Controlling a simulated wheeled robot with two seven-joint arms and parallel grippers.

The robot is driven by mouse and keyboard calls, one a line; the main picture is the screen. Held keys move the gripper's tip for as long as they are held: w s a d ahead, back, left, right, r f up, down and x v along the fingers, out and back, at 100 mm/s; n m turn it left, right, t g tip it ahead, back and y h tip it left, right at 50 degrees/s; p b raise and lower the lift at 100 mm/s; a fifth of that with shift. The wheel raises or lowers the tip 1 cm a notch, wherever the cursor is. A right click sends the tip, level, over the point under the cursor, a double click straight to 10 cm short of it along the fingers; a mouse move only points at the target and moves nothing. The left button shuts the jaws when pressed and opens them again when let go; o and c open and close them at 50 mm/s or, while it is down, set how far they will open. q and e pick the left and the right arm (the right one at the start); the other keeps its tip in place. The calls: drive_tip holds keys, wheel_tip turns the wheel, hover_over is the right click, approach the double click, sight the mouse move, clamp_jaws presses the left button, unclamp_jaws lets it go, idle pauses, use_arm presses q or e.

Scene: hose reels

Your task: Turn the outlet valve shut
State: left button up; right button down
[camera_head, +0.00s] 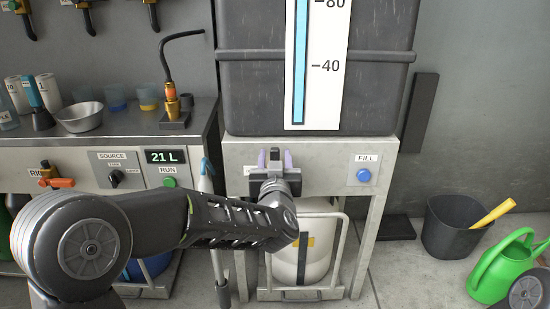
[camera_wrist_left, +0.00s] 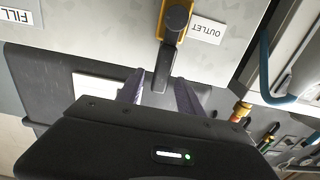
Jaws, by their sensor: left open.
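The outlet valve shows in the left wrist view as a yellow body (camera_wrist_left: 176,18) with a dark lever (camera_wrist_left: 165,62), beside an upside-down OUTLET label (camera_wrist_left: 205,28). The lever points down that picture, and its end lies between my fingertips. My left gripper (camera_wrist_left: 158,88) is open, with a purple finger on each side of the lever end; I cannot tell whether either touches it. In the head view, my left gripper (camera_head: 274,160) is in front of the stand's panel below the tank, with a dark piece between its fingers. The valve body is hidden there. My right gripper is out of view.
The dark tank (camera_head: 380,85) with a level gauge (camera_head: 302,70) sits on the stand (camera_head: 330,155). A blue FILL button (camera_head: 363,176) is to the right. A workbench (camera_head: 130,125) is left. A bucket (camera_head: 455,230) and green watering can (camera_head: 505,270) stand on the floor right.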

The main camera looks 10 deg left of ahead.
use_arm(q)
drive_tip(key=shift+x, duration=0.85)
drive_tip(key=shift+c, duration=0.5)
clamp_jaws()
idle(0.3)
